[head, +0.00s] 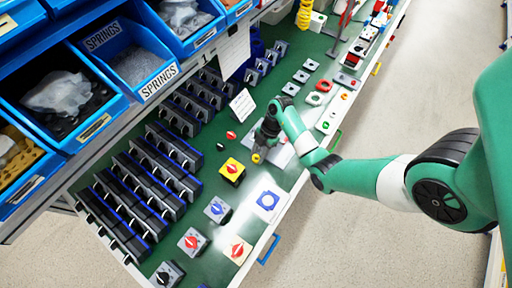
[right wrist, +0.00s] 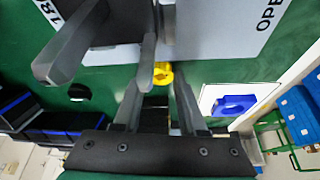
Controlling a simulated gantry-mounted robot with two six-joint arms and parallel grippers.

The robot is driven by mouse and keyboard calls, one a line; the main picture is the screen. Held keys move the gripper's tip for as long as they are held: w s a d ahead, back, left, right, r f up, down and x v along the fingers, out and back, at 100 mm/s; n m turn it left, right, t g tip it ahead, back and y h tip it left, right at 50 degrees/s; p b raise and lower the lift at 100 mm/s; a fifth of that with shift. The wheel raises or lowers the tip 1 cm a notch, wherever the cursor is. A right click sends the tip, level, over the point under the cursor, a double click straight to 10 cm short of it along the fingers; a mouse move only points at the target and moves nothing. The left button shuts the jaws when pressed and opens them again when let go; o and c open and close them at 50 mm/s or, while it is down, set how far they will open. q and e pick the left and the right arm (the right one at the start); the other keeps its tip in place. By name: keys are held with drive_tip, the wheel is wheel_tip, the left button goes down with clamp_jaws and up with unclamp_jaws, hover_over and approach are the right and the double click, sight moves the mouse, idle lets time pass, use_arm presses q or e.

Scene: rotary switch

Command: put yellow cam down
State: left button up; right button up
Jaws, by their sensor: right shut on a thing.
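The small yellow cam (head: 256,158) shows at the lower end of my right gripper (head: 264,146), low over the green work surface in the head view. In the right wrist view the yellow cam (right wrist: 162,74) sits between the dark fingers of my right gripper (right wrist: 160,85), which is shut on it. The fingers partly hide it, and I cannot tell whether it touches the surface. My left gripper is not in view.
A yellow switch with a red knob (head: 232,170) stands left of the gripper. A white card with a blue figure (head: 268,201) lies nearer the front edge. A light grey plate (right wrist: 215,30) is close to the fingers. Blue bins (head: 140,65) line the upper left.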

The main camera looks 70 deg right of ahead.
clamp_jaws()
drive_tip(key=shift+r, duration=0.1)
